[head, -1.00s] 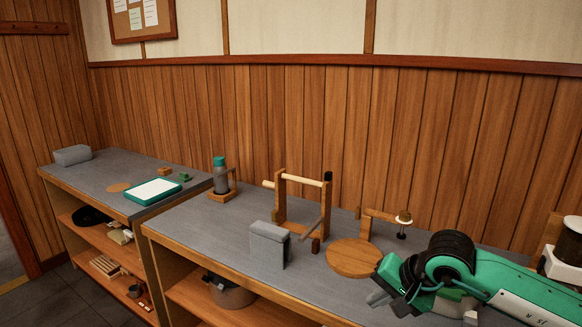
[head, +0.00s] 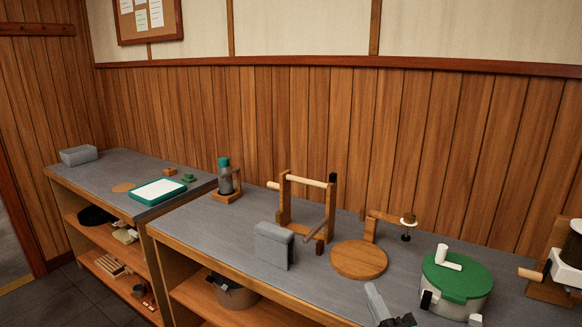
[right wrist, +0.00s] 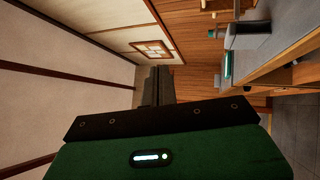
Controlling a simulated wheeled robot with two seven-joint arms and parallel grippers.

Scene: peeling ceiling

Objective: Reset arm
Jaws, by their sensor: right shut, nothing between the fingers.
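My right gripper (head: 376,302) shows at the bottom edge of the head view, a grey finger piece and a dark part, in front of the round wooden board (head: 359,261). It is shut with nothing in it. Most of my right arm is out of the head view. My left gripper is not in view.
A grey pot with a green lid (head: 458,276) stands on the grey bench (head: 215,225), right of the gripper. A grey block (head: 274,246), wooden frame (head: 286,207) and clamp-like stand (head: 369,226) stand nearby. A second bench (head: 118,170) holds a white-topped tray (head: 157,191).

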